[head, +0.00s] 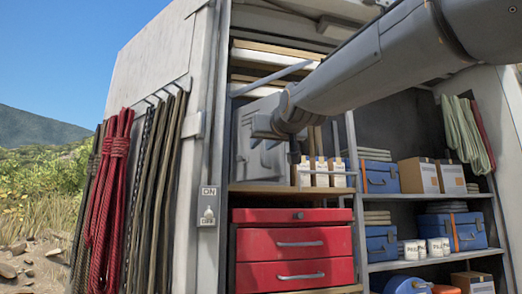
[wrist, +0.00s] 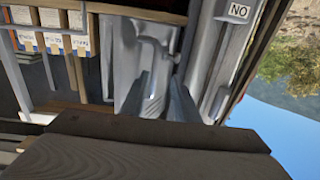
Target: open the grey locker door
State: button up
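The grey locker door (head: 246,165) is a flat grey panel on the left side of the shelving, above the red drawers. It looks shut, but my arm hides much of its upper right part. My gripper (head: 266,142) is in front of the door, close to it. In the wrist view, the fingers of my gripper (wrist: 158,92) stand apart, with pale grey metal showing between and beyond them. I cannot tell if they touch the door or its handle, and no clear handle shows in the head view.
A red drawer unit (head: 295,245) is below. Small white cartons (head: 320,172) stand right of the door. Blue cases (head: 380,178) and cardboard boxes (head: 418,176) fill the right shelves. An ON/OFF switch (head: 208,214) and hanging ropes (head: 112,190) are on the left.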

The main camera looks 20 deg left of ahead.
jog(key=shift+b+v, duration=1.1)
jog(key=shift+v, duration=1.6)
jog(key=shift+f, duration=0.1)
